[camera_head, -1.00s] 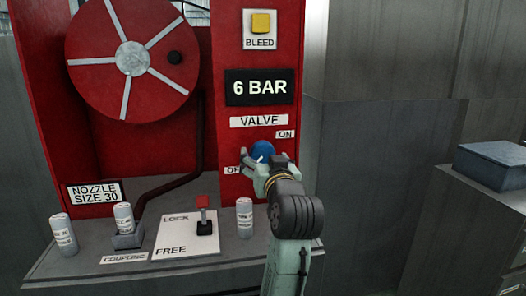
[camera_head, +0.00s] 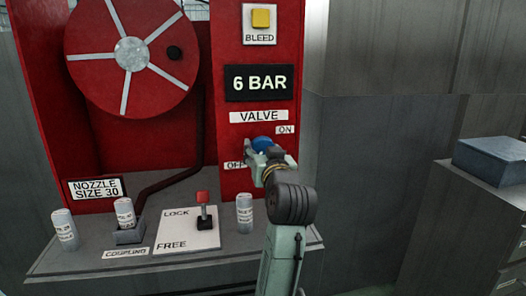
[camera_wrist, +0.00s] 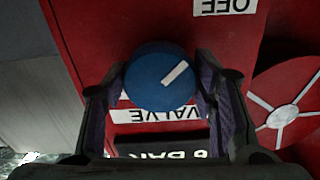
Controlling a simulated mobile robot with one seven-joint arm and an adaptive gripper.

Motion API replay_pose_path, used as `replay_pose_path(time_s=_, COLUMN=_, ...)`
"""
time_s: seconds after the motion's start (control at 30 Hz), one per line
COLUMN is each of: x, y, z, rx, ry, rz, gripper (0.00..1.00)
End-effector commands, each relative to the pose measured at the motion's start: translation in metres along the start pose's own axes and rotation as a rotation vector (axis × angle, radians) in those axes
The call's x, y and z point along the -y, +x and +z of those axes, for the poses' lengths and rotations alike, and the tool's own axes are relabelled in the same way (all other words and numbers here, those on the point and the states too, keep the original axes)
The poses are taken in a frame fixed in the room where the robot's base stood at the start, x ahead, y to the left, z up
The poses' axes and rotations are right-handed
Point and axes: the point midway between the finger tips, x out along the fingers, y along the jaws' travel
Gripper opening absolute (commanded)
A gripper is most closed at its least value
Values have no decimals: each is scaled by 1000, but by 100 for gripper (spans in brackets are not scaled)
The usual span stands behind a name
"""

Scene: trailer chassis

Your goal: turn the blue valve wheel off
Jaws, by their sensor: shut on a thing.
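The blue valve wheel (camera_head: 263,143) is on the red panel between the ON label (camera_head: 285,130) and the OFF label (camera_head: 234,166). My gripper (camera_head: 266,152) is at the wheel and covers its lower part in the head view. In the wrist view the round blue wheel (camera_wrist: 152,72) sits between the two fingers of my gripper (camera_wrist: 160,68), shut on its sides. A white line on the wheel slants to the upper right in that view, roughly towards the upside-down OFF label (camera_wrist: 225,6).
The VALVE label (camera_head: 258,116) and the 6 BAR display (camera_head: 259,83) are above the wheel. A red-tipped lever (camera_head: 203,200) and a small cylinder (camera_head: 244,213) stand on the ledge below. A red reel (camera_head: 132,54) is at the left.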

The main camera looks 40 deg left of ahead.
Motion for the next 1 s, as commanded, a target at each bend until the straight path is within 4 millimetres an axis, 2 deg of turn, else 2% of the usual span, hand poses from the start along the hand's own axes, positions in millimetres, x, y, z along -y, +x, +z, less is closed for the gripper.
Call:
replay_pose_path(time_s=0.27, x=0, y=0, z=0, rx=0, ry=0, rz=0, gripper=24)
replay_pose_path(time_s=0.5, x=0, y=0, z=0, rx=0, ry=77, rz=0, gripper=24)
replay_pose_path(time_s=0.77, x=0, y=0, z=0, rx=0, ry=85, rz=0, gripper=24)
replay_pose_path(time_s=0.8, x=0, y=0, z=0, rx=0, ry=85, rz=0, gripper=55)
replay_pose_path(time_s=1.0, x=0, y=0, z=0, rx=0, ry=84, rz=0, gripper=68)
